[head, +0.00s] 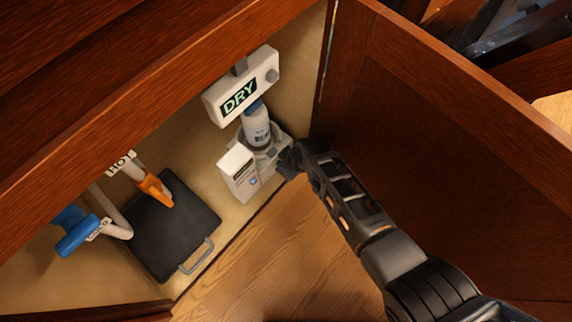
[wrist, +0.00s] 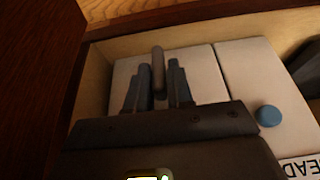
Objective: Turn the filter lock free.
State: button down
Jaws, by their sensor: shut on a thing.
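The filter unit is a white housing (head: 237,171) low on the cabinet floor, with a bottle (head: 256,128) in its holder. In the wrist view a grey upright bar (wrist: 158,58), which I take to be the filter lock, stands against the unit's white face (wrist: 205,73). My gripper (wrist: 160,80) is shut on this bar, with a dark finger on each side of it. In the head view my gripper (head: 290,160) is at the right side of the unit, and the bar there is hidden behind it.
A white DRY box (head: 241,88) is above the bottle. To the left are a dark square lid with a handle (head: 172,235), an orange lever (head: 155,190) and a blue-handled valve (head: 77,236). A wooden door (head: 430,150) stands close on the right.

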jog(key=shift+s, duration=0.1)
jog(key=shift+t+h+p, duration=0.4)
jog(key=shift+t, duration=0.2)
jog(key=c, duration=1)
grip_release()
jog(key=p+v, duration=0.5)
jog(key=v, duration=0.2)
jog(key=shift+s+d+r, duration=0.1)
jog(key=shift+r, duration=0.25)
jog(key=shift+s, duration=0.1)
